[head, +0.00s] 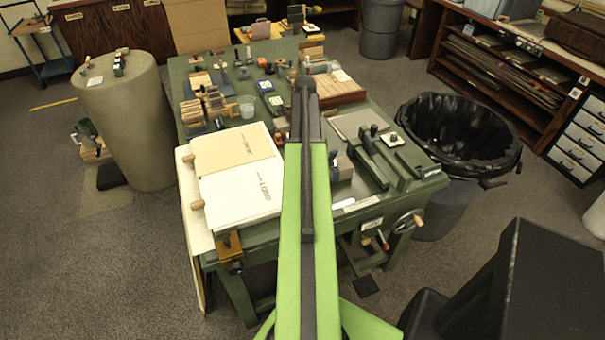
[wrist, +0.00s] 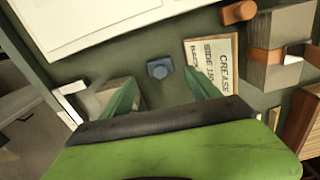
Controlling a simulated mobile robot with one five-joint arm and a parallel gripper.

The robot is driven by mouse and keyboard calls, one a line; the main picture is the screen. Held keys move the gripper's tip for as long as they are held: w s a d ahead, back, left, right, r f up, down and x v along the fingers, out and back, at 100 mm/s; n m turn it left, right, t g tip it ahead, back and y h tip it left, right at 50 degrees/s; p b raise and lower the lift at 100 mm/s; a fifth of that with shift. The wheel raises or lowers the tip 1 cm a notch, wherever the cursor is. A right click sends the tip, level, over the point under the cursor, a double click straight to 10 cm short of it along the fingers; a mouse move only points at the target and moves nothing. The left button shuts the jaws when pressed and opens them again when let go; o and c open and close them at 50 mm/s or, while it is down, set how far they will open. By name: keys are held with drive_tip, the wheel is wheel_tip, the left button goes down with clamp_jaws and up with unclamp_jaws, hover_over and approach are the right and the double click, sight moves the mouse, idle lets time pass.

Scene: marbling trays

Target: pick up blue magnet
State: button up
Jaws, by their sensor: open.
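A small dark blue block that looks like the blue magnet (wrist: 159,68) lies on the green table top in the wrist view. My gripper (wrist: 160,84) is open, with its two green fingers spread to the lower left and lower right of the magnet. Nothing is held between the fingers. I cannot tell how high the fingertips are above the table. In the head view my arm covers the middle of the table, and I cannot make out the magnet or the fingertips there.
A strapped grey block (wrist: 275,60) stands farther right. Large white sheets (head: 242,193) cover the table's front left. A black-lined bin (head: 455,135) stands at the right.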

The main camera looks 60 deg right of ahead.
wheel_tip(320, 180, down, 7)
drive_tip(key=b, duration=0.5)
drive_tip(key=shift+b, duration=0.4)
drive_tip(key=shift+r, duration=0.2)
drive_tip(key=shift+c, duration=0.4)
drive_tip(key=c, duration=1.5)
